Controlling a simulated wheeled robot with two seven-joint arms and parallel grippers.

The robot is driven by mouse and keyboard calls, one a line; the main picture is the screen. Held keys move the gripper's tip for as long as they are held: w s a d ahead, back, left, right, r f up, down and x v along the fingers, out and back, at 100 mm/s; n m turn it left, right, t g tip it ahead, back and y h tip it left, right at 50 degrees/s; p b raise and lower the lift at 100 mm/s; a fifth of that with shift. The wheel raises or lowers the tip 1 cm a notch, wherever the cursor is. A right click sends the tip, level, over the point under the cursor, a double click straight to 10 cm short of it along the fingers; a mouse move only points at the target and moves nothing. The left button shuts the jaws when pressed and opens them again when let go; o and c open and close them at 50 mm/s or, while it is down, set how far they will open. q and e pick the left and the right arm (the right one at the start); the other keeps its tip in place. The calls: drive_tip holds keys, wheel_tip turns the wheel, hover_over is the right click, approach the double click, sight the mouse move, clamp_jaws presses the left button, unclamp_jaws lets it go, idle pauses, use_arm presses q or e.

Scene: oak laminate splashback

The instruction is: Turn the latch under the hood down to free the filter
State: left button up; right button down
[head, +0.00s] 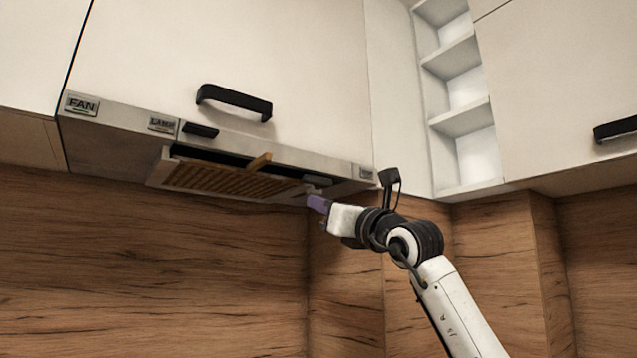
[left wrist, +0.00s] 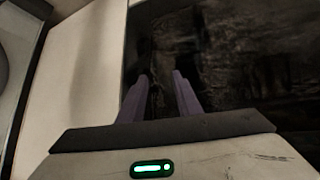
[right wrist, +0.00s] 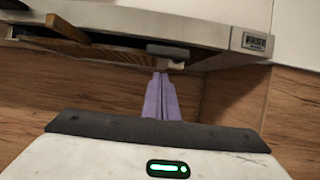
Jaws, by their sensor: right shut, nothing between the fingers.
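The hood's steel front (head: 222,142) runs under a white cabinet. Beneath it shows the tan slatted filter (head: 225,180), with a dark gap above its front edge. A tan tab (head: 260,161) sticks up at the filter; it also shows in the right wrist view (right wrist: 66,29). A small pale latch-like piece (right wrist: 170,64) sits under a grey bar (right wrist: 170,50) at the hood's right underside. My right gripper (head: 312,201) is shut and empty, its purple tips (right wrist: 161,76) just below that piece; contact is unclear. My left gripper (left wrist: 160,76) is open and empty, outside the head view.
The hood front carries a FAN label (head: 82,105), a LAMP label (head: 162,124) and a black switch (head: 201,131). A black cabinet handle (head: 235,100) is above. Open shelves (head: 462,120) stand to the right. The wood splashback (head: 150,270) below is clear.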

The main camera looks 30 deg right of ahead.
use_arm(q)
drive_tip(key=shift+f, duration=0.1)
use_arm(e)
drive_tip(key=shift+d+f, duration=0.25)
drive_tip(key=shift+d, duration=0.15)
use_arm(q)
drive_tip(key=shift+r, duration=0.2)
use_arm(e)
drive_tip(key=shift+w, duration=0.35)
drive_tip(key=shift+d+f, duration=0.15)
drive_tip(key=shift+d, duration=0.3)
idle(0.6)
use_arm(q)
drive_tip(key=shift+r+p, duration=0.25)
drive_tip(key=shift+p, duration=0.15)
use_arm(e)
drive_tip(key=shift+w, duration=0.35)
use_arm(q)
drive_tip(key=shift+f, duration=0.1)
use_arm(e)
drive_tip(key=shift+s+f, duration=0.1)
